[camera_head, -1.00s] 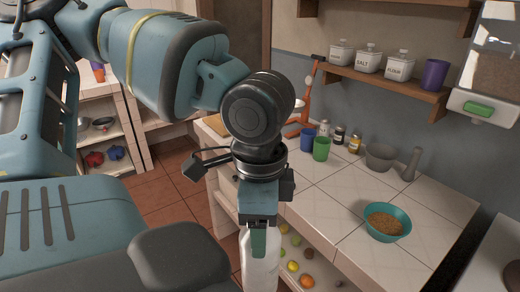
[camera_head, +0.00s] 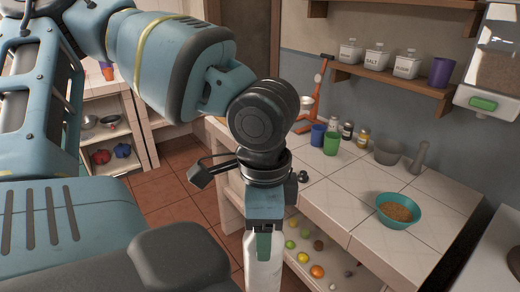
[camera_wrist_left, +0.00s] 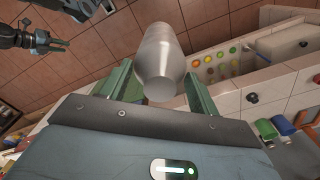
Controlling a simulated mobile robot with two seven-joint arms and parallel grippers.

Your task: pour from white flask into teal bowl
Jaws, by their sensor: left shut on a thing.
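My left gripper (camera_head: 263,240) is shut on the white flask (camera_head: 264,266). It holds the flask in front of the counter, lower left of the bowl in the head view. The flask looks roughly upright; the gripper hides its upper part. In the left wrist view the flask (camera_wrist_left: 158,55) sits between the green fingers. The teal bowl (camera_head: 398,221) stands on the tiled counter, apart from the flask, with orange-brown grains in it. My right gripper (camera_wrist_left: 60,44) seems to show at the top left of the left wrist view, too small to judge its jaws.
A blue cup (camera_head: 317,134), a green cup (camera_head: 331,144) and small jars stand at the back of the counter (camera_head: 345,205). A grey mortar (camera_head: 388,152) and pestle (camera_head: 419,157) stand behind the bowl. A lower shelf holds several fruits. The tiles left of the bowl are clear.

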